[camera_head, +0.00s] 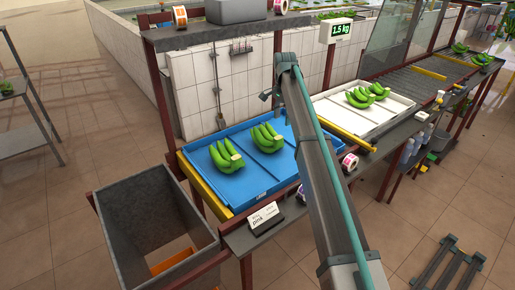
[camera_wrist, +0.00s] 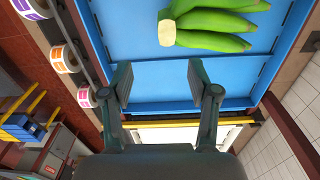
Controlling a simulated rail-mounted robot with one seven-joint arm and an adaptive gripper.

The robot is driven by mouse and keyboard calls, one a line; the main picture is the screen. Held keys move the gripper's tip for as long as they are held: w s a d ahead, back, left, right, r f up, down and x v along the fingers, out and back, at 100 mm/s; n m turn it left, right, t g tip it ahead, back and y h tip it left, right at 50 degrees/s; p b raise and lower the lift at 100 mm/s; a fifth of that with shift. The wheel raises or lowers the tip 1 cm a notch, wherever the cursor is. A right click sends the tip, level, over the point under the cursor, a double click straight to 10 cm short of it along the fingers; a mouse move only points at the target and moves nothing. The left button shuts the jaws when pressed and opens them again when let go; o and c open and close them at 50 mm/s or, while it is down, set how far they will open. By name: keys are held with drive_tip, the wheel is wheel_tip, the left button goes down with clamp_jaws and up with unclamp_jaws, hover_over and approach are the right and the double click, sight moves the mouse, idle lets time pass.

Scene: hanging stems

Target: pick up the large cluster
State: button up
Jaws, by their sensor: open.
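Two green banana clusters lie on the blue tray (camera_head: 248,182) in the head view, a left one (camera_head: 225,154) and a right one (camera_head: 266,137). They look similar in size, so I cannot tell which is the large cluster. In the wrist view one cluster (camera_wrist: 215,28) lies on the blue tray (camera_wrist: 160,78), its cream cut crown at left and its fruits pointing right. My gripper (camera_wrist: 163,88) is open and empty, its fingers apart from the cluster, which shows beyond them toward the top. The head view does not clearly show my gripper.
A white tray (camera_head: 338,118) with more bananas (camera_head: 360,97) stands right of the blue tray, under a display reading 1.5 kg (camera_head: 340,31). A grey bin (camera_head: 160,225) stands at front left. Label rolls (camera_head: 349,162) line the front ledge. A shelf (camera_head: 215,36) overhangs the back.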

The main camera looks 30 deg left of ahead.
sight(278, 137)
drive_tip(key=shift+a+f+p, duration=0.2)
drive_tip(key=shift+f+p, duration=0.45)
drive_tip(key=shift+f, duration=1.05)
drive_tip(key=shift+a+f+p, duration=0.15)
drive_tip(key=shift+f+p, duration=0.5)
drive_tip(key=shift+f, duration=1)
drive_tip(key=shift+a+f+p, duration=0.2)
drive_tip(key=shift+f+p, duration=0.45)
drive_tip(key=shift+f, duration=1.05)
clamp_jaws()
drive_tip(key=shift+r, duration=0.1)
